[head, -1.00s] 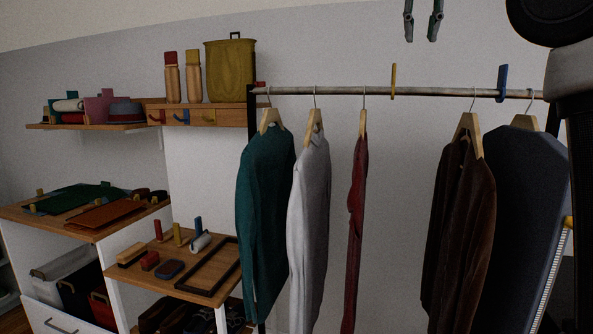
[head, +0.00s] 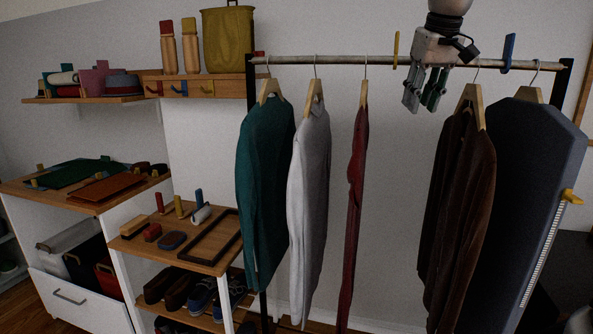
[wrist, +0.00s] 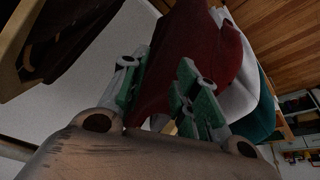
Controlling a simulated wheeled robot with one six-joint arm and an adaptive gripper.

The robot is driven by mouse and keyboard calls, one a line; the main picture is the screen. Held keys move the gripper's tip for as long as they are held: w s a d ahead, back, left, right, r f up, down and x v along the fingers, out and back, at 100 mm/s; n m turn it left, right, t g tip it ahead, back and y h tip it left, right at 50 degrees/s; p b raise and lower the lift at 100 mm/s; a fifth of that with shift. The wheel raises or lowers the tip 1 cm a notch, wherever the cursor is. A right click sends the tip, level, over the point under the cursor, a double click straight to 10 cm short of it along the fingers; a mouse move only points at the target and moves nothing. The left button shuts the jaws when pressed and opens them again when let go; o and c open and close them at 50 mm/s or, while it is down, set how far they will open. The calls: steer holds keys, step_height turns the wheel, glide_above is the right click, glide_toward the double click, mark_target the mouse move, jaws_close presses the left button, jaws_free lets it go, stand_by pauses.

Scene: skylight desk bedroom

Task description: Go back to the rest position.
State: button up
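My gripper (head: 420,104) hangs pointing down in the head view, in front of the clothes rail (head: 300,60). It is over the gap between the dark red garment (head: 357,190) and the brown jacket (head: 460,190). Its two green-and-grey fingers are apart and nothing shows between them. In the wrist view my gripper (wrist: 160,88) also has its fingers spread, with the dark red garment (wrist: 228,50) beyond them. I cannot tell how far the fingers are from the rail.
A teal garment (head: 265,190) and a white one (head: 309,180) hang at the left of the rail. A dark blue ironing board (head: 535,170) stands at the right. Shelves with shoes, brushes and an empty tray (head: 236,228) stand at the left.

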steer(key=s+d+f+m, duration=0.1)
steer(key=s+d+f, duration=0.3)
steer(key=s+f, duration=0.5)
steer(key=s+d+f+m, duration=0.1)
steer(key=s+d+f, duration=0.4)
steer(key=s+f, duration=0.4)
steer(key=s, duration=0.6)
steer(key=shift+d+f, duration=0.25)
steer(key=shift+f, duration=0.05)
